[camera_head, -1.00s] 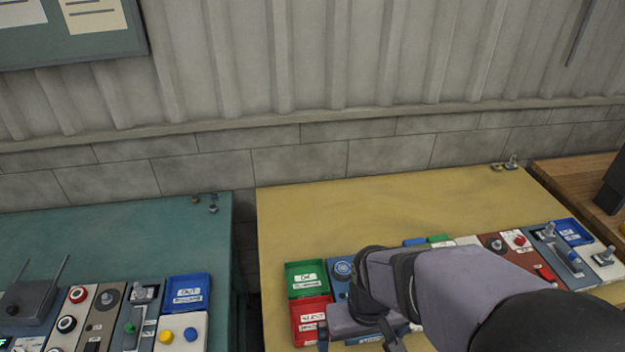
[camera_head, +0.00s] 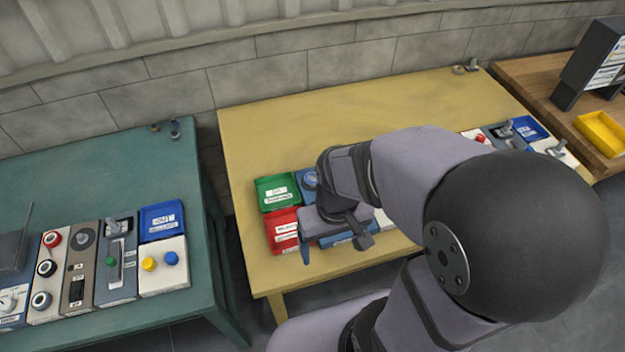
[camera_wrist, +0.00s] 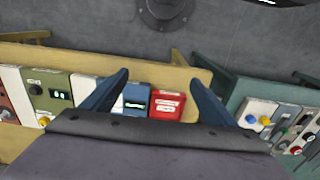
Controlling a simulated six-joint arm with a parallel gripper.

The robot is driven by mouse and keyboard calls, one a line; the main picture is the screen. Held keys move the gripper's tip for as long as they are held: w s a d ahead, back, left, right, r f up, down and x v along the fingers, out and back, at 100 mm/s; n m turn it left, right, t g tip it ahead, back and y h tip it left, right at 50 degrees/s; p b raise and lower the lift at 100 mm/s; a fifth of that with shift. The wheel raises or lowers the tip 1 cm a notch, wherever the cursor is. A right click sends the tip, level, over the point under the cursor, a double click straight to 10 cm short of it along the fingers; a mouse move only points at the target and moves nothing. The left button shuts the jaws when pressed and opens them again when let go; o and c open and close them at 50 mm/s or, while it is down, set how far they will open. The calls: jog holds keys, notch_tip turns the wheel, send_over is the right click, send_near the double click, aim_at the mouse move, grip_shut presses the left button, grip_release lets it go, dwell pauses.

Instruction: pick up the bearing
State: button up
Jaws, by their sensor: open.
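No bearing can be made out for certain. A small ring-like part (camera_head: 458,69) lies at the back edge of the yellow table, too small to identify. My gripper (camera_head: 335,243) hangs over the front left part of that table, beside the red tray (camera_head: 283,232). In the wrist view my gripper (camera_wrist: 160,78) has its two fingers wide apart with nothing between them. The red tray (camera_wrist: 167,106) and a blue module with a display (camera_wrist: 136,101) show below and between the fingers. My arm hides the middle of the row.
A green tray (camera_head: 277,192) adjoins the red one. A small bolt-like part (camera_head: 473,65) stands at the back. A teal table (camera_head: 80,180) is left, across a gap; a wooden table (camera_head: 535,85) is right.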

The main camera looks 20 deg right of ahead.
jog(key=c, duration=0.3)
jog(key=m+t+h+b, duration=0.2)
jog(key=m+t+b, duration=0.3)
jog(key=b, duration=0.7)
send_near(311, 179)
jog(key=m+g, duration=0.1)
jog(key=w, duration=0.2)
jog(key=shift+m, duration=0.4)
jog(key=shift+s+p+x, duration=0.2)
jog(key=shift+p+x, duration=0.2)
jog(key=shift+x, duration=0.55)
jog(key=shift+s+p+x, duration=0.15)
jog(key=shift+p+x, duration=0.3)
jog(key=shift+x, duration=0.5)
jog(key=shift+s+p+x, duration=0.2)
jog(key=shift+p+x, duration=0.2)
jog(key=shift+x, duration=1.55)
